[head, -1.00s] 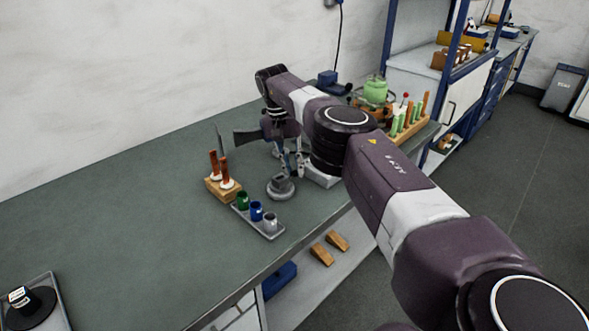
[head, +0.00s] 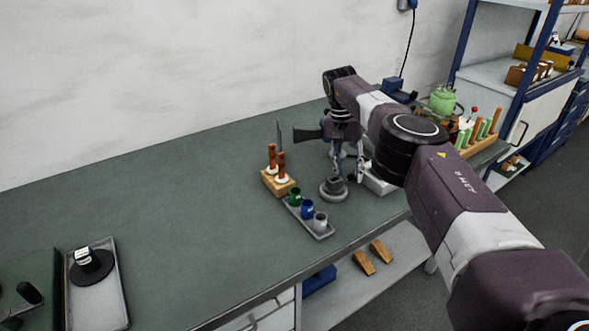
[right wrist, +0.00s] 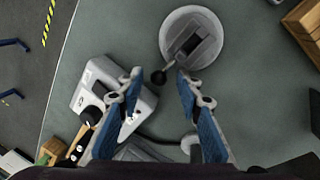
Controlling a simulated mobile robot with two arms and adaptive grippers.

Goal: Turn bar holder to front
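The bar holder, as best I can tell, is the grey round-based fixture (head: 333,189) on the bench. In the right wrist view its disc base (right wrist: 178,22) carries a dark slotted block, and a short lever with a black ball knob (right wrist: 158,77) sticks out toward my gripper. My right gripper (head: 348,172) hangs pointing down beside and over the holder. In the right wrist view the gripper (right wrist: 160,79) is open, with the knob showing between its blue-padded fingers. I cannot tell whether either finger touches it. My left gripper is not in view.
A small tray with green, blue and grey cups (head: 307,209) and a wooden block with brown-handled tools (head: 277,183) stand left of the holder. A white device (right wrist: 141,112) is close by. A grey tray (head: 112,286) lies front left. The bench between is clear.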

